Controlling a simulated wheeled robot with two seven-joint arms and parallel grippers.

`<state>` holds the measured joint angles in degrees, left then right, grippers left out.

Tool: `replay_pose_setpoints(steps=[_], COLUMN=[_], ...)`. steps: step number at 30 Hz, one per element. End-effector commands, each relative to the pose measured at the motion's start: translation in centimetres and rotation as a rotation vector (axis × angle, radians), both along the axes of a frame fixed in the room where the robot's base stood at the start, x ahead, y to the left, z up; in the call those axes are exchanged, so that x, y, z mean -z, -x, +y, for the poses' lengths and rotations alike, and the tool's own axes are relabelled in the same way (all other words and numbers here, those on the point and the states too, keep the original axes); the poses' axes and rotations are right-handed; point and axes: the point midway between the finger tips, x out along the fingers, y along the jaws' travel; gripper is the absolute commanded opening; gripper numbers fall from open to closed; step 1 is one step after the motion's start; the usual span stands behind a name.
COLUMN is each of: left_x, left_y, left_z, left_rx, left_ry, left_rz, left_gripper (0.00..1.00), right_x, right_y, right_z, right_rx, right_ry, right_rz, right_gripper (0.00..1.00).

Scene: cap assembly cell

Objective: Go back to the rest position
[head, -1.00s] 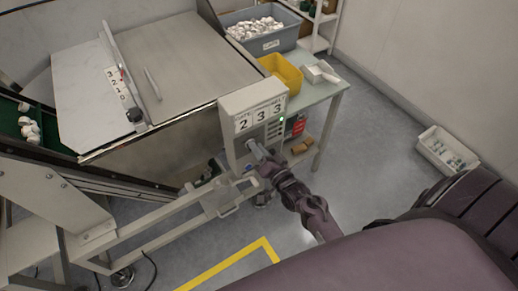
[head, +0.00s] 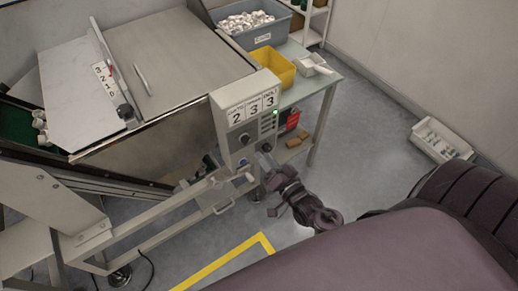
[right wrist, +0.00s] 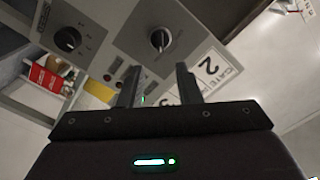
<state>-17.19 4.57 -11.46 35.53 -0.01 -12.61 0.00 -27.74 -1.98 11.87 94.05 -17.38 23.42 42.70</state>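My right gripper (head: 262,160) is just below and right of the control box (head: 229,120) and apart from it in the head view. In the right wrist view its two dark fingers (right wrist: 158,72) stand apart with nothing between them, so it is open. The box face shows number cards reading 2, 3, 3, a round knob (head: 244,139) and a small green light. In the right wrist view the knob (right wrist: 160,39) is beyond the fingers, with a second dark knob (right wrist: 67,39) to its left. My left gripper is not in view.
A machine with a flat metal top (head: 170,60) stands left of the box. Behind it a bench (head: 318,85) carries a yellow bin (head: 275,72) and a grey bin (head: 262,37) of white parts. A white crate (head: 440,142) sits on the floor at right. The floor between is clear.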

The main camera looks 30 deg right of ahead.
Motion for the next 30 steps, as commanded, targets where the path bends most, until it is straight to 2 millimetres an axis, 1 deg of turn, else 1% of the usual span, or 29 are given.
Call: replay_pose_setpoints(steps=[1,4,17,20,23,25,26,27,28,29,30], left_x=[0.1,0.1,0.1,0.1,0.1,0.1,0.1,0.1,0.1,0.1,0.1], left_y=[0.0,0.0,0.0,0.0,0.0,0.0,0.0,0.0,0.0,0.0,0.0], left_z=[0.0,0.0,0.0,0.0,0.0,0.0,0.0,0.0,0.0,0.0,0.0], left_rx=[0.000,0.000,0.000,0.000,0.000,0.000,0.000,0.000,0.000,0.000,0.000], left_ry=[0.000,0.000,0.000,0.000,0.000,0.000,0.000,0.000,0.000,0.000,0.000], left_rz=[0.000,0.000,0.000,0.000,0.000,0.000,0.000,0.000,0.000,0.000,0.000], left_gripper=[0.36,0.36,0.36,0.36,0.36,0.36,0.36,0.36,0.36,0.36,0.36], right_x=[0.0,-0.1,-0.1,0.4,3.0,6.5,8.4,11.0,13.1,15.2,17.9], right_y=[0.4,0.7,0.7,0.7,1.1,1.8,2.3,3.1,3.9,4.9,6.2], right_z=[0.0,0.0,0.0,0.1,0.7,1.6,2.0,2.7,3.2,3.7,4.3], right_rx=[0.000,0.000,-0.001,-0.002,-0.009,-0.023,-0.032,-0.050,-0.065,-0.084,-0.111], right_ry=[0.000,-0.001,-0.001,0.004,0.030,0.070,0.092,0.128,0.158,0.190,0.236], right_rz=[0.000,-0.001,-0.001,0.011,0.073,0.159,0.206,0.274,0.328,0.383,0.456], right_gripper=[0.31,0.31,0.31,0.31,0.31,0.31,0.31,0.31,0.31,0.31,0.31])
